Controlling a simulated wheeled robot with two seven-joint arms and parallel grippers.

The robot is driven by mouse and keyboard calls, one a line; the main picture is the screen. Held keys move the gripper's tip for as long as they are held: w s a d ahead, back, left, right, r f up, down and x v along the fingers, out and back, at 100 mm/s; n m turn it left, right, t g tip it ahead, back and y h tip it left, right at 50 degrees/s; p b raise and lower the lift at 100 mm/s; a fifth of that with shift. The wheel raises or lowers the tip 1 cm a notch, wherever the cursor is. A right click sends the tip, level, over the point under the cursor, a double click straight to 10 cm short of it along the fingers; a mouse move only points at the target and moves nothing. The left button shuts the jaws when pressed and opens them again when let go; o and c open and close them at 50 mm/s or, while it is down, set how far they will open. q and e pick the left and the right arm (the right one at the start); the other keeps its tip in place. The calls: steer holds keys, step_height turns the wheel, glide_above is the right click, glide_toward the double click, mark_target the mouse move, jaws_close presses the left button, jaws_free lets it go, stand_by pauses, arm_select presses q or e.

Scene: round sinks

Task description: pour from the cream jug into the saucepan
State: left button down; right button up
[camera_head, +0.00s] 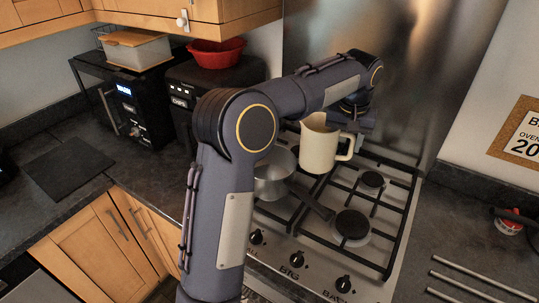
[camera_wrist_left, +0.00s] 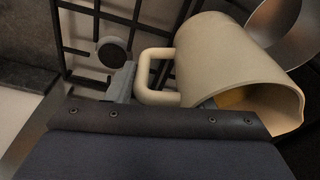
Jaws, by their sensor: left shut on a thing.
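The cream jug (camera_head: 319,150) is held above the hob, to the right of the saucepan and higher. It looks close to upright in the head view. My left gripper (camera_head: 357,130) is at its handle and shut on it. In the left wrist view the jug (camera_wrist_left: 215,58) shows its handle, open mouth and something yellowish inside. The saucepan (camera_head: 270,184) sits on the hob's left side, partly hidden by my left arm, its dark handle pointing to the lower right. Its metal wall also shows at the top right of the wrist view (camera_wrist_left: 292,28). My right gripper is out of view.
The gas hob (camera_head: 385,215) has black grates and front knobs. A metal splashback (camera_head: 390,70) rises behind. A microwave (camera_head: 125,105), a dark appliance and a red colander (camera_head: 217,52) stand at the left. Metal bars (camera_head: 480,280) lie on the right counter.

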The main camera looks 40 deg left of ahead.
mark_target(319, 125)
arm_select(q)
steer(key=shift+w+d+f+n, duration=0.1)
steer(key=shift+w+d+n, duration=0.25)
steer(key=shift+w+n, duration=0.6)
steer(key=shift+s, duration=0.25)
steer(key=shift+s+a+f+n+t+h, duration=0.35)
steer(key=shift+a+f+h, duration=0.25)
steer(key=shift+h, duration=0.2)
steer(key=shift+s+a+r+t+h, duration=0.3)
steer(key=shift+a+r+t+h, duration=0.1)
steer(key=shift+a+r+h, duration=0.2)
steer(key=shift+s+a+r+t+h, duration=0.25)
steer(key=shift+a+r+t+h, duration=0.1)
steer(key=shift+a+r+h, duration=0.2)
steer(key=a+r+h, duration=0.1)
steer(key=s+a+r+t+h, duration=0.1)
steer(key=shift+s+a+r+t+h, duration=0.2)
steer(key=shift+s+t+h, duration=0.05)
steer(key=shift+t+h, duration=0.1)
steer(key=shift+s+a+t+h, duration=0.45)
steer(key=shift+a+t+h, duration=0.35)
steer(key=shift+h, duration=0.4)
stand_by(3.1)
